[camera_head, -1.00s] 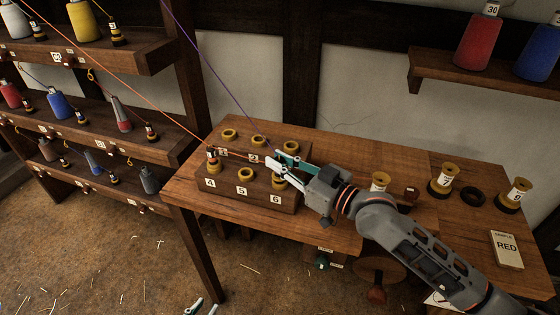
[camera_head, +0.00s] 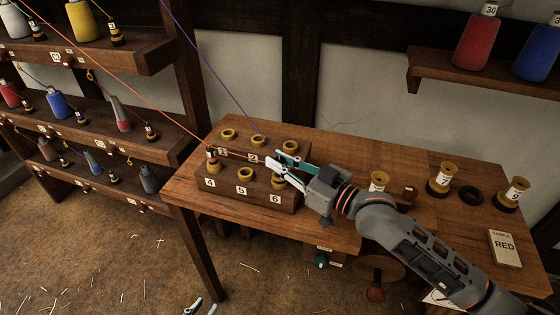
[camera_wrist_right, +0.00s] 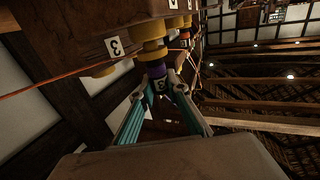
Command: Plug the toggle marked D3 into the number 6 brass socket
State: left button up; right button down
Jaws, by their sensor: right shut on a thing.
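The dark toggle (camera_wrist_right: 160,86), with a purple band and a label on which a 3 can be read, is between my right gripper's fingertips. My right gripper (camera_head: 277,169) is shut on it just above the number 6 brass socket (camera_head: 279,183). In the right wrist view the toggle's purple end meets a yellow brass ring (camera_wrist_right: 154,53); how deep it sits, I cannot tell. The fingers hide the toggle in the head view. The number 6 plate (camera_head: 275,199) is on the block's front. My left gripper (camera_head: 202,306) shows only its tips at the bottom edge, apart.
The wooden socket block (camera_head: 225,194) stands on the bench (camera_head: 340,150). An orange-threaded toggle (camera_head: 212,157) is at socket 4. Socket 5 (camera_head: 245,173) looks empty. Purple thread (camera_head: 215,70) and orange thread (camera_head: 110,72) run up left. Spools stand at right.

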jog(key=shift+p, duration=0.3)
jog(key=shift+f+b, duration=0.5)
jog(key=shift+f, duration=0.15)
dwell(0.6)
jog(key=c, duration=2.2)
grip_release()
jog(key=shift+c, duration=0.2)
jog(key=shift+d, duration=0.1)
jog(key=p+v, duration=0.3)
jog(key=v, duration=0.7)
jog(key=shift+s+d, duration=0.25)
jog(key=shift+s, duration=0.1)
jog(key=shift+d, duration=0.1)
